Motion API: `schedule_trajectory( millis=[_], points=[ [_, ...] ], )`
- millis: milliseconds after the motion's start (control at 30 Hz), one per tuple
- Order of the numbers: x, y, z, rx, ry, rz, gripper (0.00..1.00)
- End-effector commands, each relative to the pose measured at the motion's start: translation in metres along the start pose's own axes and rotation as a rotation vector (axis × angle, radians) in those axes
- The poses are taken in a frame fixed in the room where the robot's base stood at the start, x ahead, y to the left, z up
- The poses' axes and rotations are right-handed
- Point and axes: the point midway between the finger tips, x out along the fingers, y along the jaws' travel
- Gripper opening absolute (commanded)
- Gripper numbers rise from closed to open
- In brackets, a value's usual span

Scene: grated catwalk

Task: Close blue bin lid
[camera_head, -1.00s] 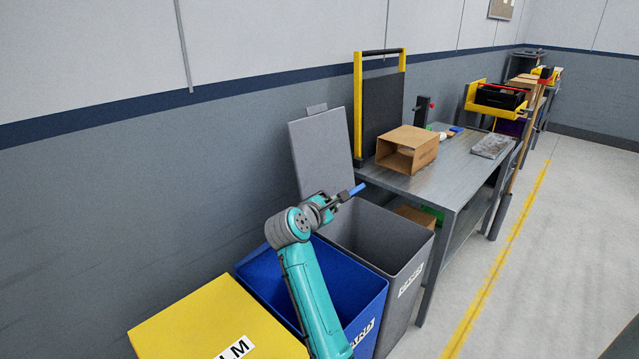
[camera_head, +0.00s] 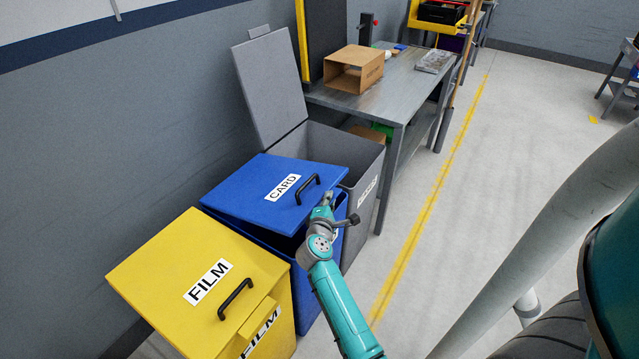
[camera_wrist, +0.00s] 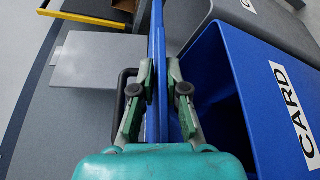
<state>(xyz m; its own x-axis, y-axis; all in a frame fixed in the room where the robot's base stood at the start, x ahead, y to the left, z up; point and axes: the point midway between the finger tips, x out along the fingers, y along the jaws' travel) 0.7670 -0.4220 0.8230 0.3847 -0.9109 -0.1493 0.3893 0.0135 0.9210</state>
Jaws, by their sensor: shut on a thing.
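The blue bin (camera_head: 306,285) stands between a yellow bin and a grey bin. Its blue lid (camera_head: 245,183), marked CARD with a black handle, lies over the opening, tilted, with its front edge raised. A dark gap shows under the lid. My gripper (camera_head: 325,207) is at the lid's front edge near the handle. In the wrist view my gripper (camera_wrist: 158,85) is shut on the lid (camera_wrist: 152,120), seen edge-on between the fingers. The handle (camera_wrist: 121,95) is just left of the fingers. The bin's open interior and CARD label (camera_wrist: 292,108) are at right.
The yellow bin (camera_head: 180,270) is closed, at left. The grey bin (camera_head: 350,150) has its lid (camera_head: 268,85) raised. A metal table (camera_head: 400,100) with a cardboard box (camera_head: 353,69) stands beyond. The floor right of the bins is clear.

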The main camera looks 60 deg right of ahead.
Motion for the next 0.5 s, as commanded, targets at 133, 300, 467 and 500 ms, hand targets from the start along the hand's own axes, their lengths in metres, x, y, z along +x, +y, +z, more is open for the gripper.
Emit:
schedule_trajectory(
  millis=[133, 300, 467, 500],
  points=[
    [0.006, -0.028, -0.004, -0.006, 0.0, -0.004, 0.0],
    [0.009, -0.045, -0.007, -0.007, 0.0, -0.002, 0.0],
    [0.011, -0.051, -0.009, -0.005, 0.001, -0.001, 0.0],
    [0.011, -0.051, -0.009, -0.006, 0.001, 0.0, 0.0]
  ],
)
